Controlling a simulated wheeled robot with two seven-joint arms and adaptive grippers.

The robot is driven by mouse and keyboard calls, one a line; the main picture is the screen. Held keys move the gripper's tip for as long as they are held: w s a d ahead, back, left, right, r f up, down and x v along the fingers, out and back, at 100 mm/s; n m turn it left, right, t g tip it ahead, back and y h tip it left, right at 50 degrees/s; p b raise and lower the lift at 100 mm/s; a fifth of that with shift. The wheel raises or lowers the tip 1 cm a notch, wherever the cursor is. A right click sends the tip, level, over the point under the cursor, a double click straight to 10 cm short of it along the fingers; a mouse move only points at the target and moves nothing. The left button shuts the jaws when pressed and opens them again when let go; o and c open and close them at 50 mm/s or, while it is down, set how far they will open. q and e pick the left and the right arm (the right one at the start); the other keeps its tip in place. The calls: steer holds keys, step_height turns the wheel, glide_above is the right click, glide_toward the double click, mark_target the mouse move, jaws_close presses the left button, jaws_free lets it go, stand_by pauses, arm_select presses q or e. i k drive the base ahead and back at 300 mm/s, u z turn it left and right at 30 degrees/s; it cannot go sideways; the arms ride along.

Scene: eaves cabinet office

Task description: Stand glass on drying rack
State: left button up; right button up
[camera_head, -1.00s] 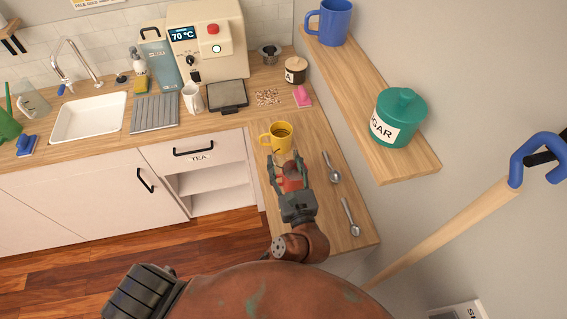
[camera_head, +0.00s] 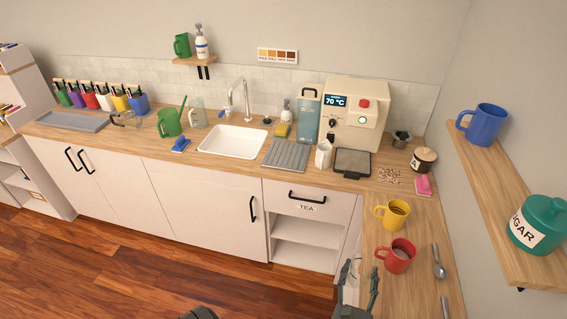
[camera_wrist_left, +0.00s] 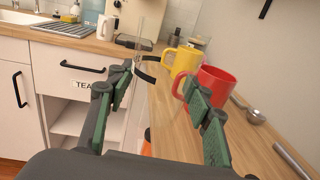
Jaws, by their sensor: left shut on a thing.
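My left gripper (camera_head: 358,272) is at the bottom of the head view, in front of the right-hand counter and left of the red mug. It also shows in the left wrist view (camera_wrist_left: 165,105), with its fingers apart around a clear thing, apparently the glass (camera_wrist_left: 150,30). The glass is nearly transparent, so its outline and tilt are hard to tell. The grey ribbed drying rack (camera_head: 287,156) lies flat on the back counter, right of the sink, with nothing visible on it.
The red mug (camera_head: 397,256) and yellow mug (camera_head: 393,214) stand on the right-hand counter near spoons (camera_head: 438,262).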

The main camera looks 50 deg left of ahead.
mark_target(295, 155)
steer(key=k, duration=0.05)
steer(key=u, duration=1.25)
